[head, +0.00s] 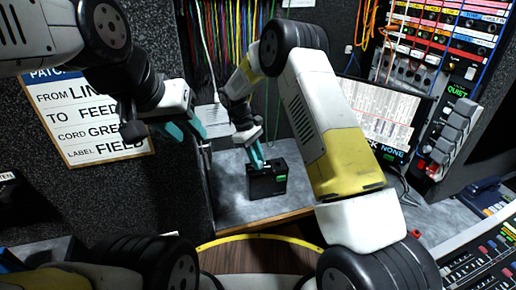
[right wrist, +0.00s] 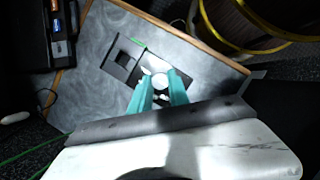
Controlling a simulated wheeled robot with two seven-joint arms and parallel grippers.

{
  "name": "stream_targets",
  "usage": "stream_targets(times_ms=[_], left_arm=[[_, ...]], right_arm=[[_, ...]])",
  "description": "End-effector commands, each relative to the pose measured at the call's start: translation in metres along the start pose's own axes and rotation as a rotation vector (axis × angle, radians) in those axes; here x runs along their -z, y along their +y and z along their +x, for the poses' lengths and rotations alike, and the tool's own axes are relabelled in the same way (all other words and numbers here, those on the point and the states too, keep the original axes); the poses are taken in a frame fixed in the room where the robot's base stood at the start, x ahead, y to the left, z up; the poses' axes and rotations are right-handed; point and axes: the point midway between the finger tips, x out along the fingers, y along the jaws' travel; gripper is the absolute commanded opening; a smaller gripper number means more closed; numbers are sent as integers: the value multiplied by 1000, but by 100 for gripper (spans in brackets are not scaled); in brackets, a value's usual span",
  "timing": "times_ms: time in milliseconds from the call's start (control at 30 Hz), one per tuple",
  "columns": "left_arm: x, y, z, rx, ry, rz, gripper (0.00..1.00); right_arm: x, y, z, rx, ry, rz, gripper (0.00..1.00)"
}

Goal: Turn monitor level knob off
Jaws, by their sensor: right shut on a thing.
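A small black box (head: 266,180) with a green label stands on the grey desktop near its front edge. In the right wrist view the black box (right wrist: 150,65) has a round pale knob (right wrist: 160,81) on its face. My right gripper (head: 257,158) reaches down to the top of the box. In the right wrist view its teal fingers (right wrist: 160,88) sit on either side of the knob and are shut on it. The knob's pointer cannot be made out. My left gripper (head: 186,128) hangs empty at the left, away from the box, with its teal fingers apart.
The grey desktop (head: 235,208) around the box is mostly clear. A tilted monitor (head: 380,118) and a patch panel (head: 440,45) stand at the right. Coloured cords (head: 230,35) hang behind. A mixing console (head: 485,255) is at the lower right.

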Motion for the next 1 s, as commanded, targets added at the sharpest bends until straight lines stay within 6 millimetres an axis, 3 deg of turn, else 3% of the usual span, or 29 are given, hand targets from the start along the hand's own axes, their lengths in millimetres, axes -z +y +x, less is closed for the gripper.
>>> stream_targets(times_ms=[367, 400, 500, 833, 1000], left_arm=[[0, 0, 0, 0, 0, 0, 36], [0, 0, 0, 0, 0, 0, 36], [0, 0, 0, 0, 0, 0, 36], [0, 0, 0, 0, 0, 0, 36], [0, 0, 0, 0, 0, 0, 36]], right_arm=[[0, 0, 0, -2, 0, -3, 0], [0, 0, 0, -2, 0, -3, 28], [0, 0, 0, -2, 0, -2, 44], [0, 0, -2, -2, 1, -2, 44], [1, 0, -24, -4, 3, -3, 44]])
